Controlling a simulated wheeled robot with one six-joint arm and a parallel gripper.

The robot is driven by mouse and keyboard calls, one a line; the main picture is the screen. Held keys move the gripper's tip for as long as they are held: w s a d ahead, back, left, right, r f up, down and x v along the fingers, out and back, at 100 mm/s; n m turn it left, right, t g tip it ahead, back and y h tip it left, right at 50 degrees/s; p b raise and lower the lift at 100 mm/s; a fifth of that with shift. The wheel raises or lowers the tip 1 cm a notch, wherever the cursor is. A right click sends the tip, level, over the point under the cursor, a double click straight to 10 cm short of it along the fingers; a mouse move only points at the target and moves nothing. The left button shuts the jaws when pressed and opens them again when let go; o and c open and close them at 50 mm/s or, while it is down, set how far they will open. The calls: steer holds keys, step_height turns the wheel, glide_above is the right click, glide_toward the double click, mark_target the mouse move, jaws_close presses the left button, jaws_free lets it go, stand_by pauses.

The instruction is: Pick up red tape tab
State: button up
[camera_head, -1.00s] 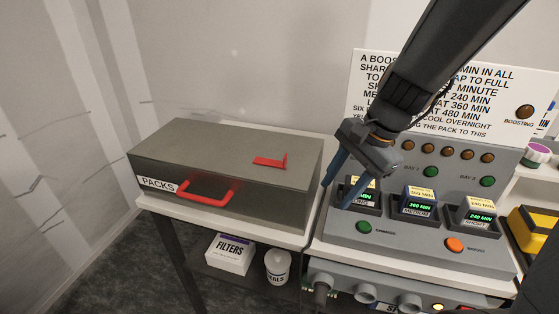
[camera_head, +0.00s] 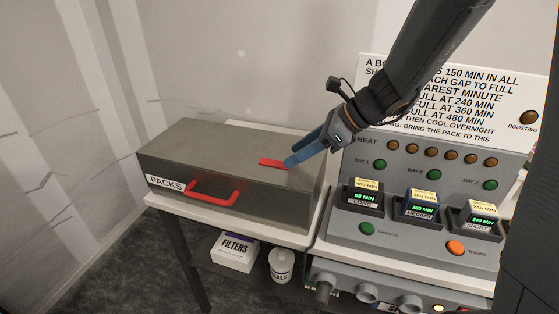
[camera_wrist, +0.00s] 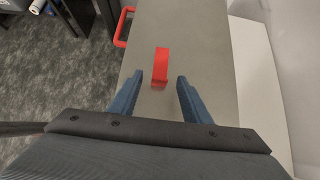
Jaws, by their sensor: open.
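The red tape tab (camera_head: 272,163) lies on top of the grey PACKS box (camera_head: 225,150). In the wrist view the red tape tab (camera_wrist: 161,66) has a raised near end and sits ahead of and between my fingers. My gripper (camera_head: 289,162) is open, its blue fingers at the right end of the tab. In the wrist view my gripper (camera_wrist: 158,82) shows a finger on each side, with clear gaps to the tab. The fingers hide the tab's right end in the head view. I cannot tell the exact height of the fingertips above the lid.
A red handle (camera_head: 212,196) is on the box front. The charging station (camera_head: 400,225) with several packs stands at the right, below a text sign (camera_head: 440,90). A FILTERS box (camera_head: 234,250) and a white jar (camera_head: 281,265) are on the lower shelf. The lid around the tab is clear.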

steer(key=shift+w+a+f, duration=0.15)
steer(key=shift+a+f, duration=0.3)
steer(key=shift+f, duration=0.05)
steer(key=c, duration=1.1)
